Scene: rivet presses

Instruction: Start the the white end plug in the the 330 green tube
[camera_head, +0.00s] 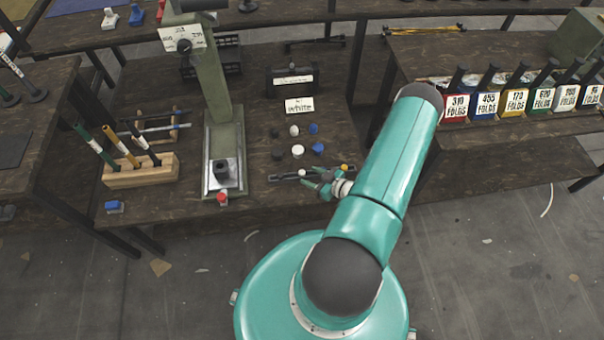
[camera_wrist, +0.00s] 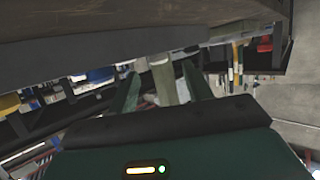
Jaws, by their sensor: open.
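A green tube (camera_head: 97,146) stands tilted in a wooden rack (camera_head: 140,176) at the left of the table, beside a yellow and a dark tube. I cannot read a 330 mark on it. Two loose white plugs (camera_head: 297,151) lie on the table among blue and dark ones. Another small white piece (camera_head: 302,173) is at a dark strip, close to my gripper. My gripper (camera_head: 308,182) is low at the table's front edge, with its fingers open. In the wrist view my open fingers (camera_wrist: 161,90) have a grey-green post between them in the picture; its distance is unclear.
A green press (camera_head: 223,110) stands between the rack and the plugs. A sign reading "white" (camera_head: 299,105) is behind the plugs. A red item (camera_head: 222,198) and a blue item (camera_head: 114,207) sit at the front edge. Labelled colored bins (camera_head: 486,104) stand at the right.

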